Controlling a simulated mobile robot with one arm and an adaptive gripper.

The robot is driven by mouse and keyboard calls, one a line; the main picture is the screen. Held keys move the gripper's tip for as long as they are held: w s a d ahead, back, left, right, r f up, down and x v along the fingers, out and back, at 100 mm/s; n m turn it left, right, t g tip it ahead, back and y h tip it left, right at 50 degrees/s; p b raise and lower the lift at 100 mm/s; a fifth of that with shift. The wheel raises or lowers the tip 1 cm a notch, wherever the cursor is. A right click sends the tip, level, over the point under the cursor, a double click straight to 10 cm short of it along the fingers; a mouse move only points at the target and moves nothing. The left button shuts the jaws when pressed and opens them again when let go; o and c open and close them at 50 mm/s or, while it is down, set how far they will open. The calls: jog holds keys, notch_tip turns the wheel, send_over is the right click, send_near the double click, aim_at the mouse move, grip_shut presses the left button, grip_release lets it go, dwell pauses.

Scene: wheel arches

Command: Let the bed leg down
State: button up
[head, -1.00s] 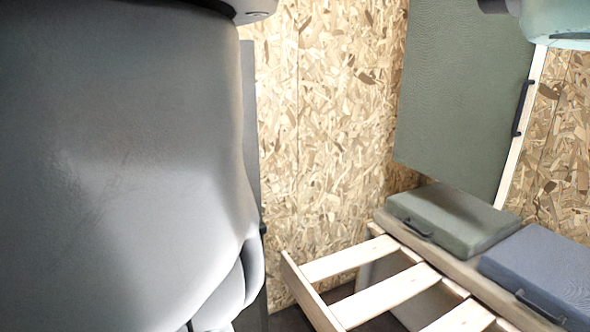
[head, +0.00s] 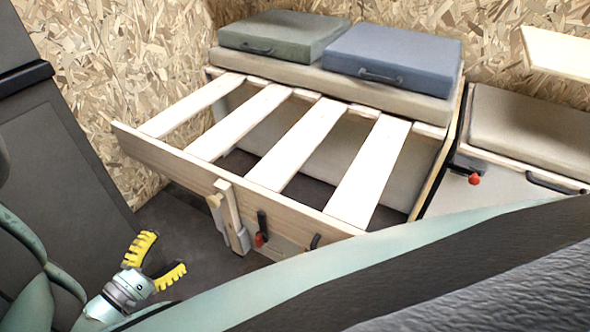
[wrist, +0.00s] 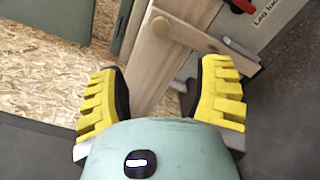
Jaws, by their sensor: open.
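The slatted bed frame (head: 170,155) is pulled out, with a pale wooden front rail. A short wooden leg (head: 228,205) stands against the outer face of that rail, its lower end beside a pale bracket. My gripper (head: 160,256) is open and empty, low and left of the leg, its yellow fingers apart. In the wrist view my gripper (wrist: 163,78) has a wooden beam beyond and between its fingers; I cannot tell whether they touch it. A narrower wooden piece with a round peg crosses this beam. A label partly reading "Leg lo" shows beside it.
Green (head: 285,35) and blue (head: 390,58) cushions lie behind the slats. A beige-cushioned bench (head: 530,130) is at right. Dark floor (head: 185,220) is open between gripper and bed.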

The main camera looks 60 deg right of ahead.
aim_at(211, 204)
jog(key=d+b, duration=0.1)
jog(key=d, duration=0.4)
jog(key=d+b, duration=0.1)
jog(key=d, duration=0.4)
jog(key=w+d+b, duration=0.1)
jog(key=d, duration=0.4)
jog(key=shift+a, duration=0.1)
grip_shut()
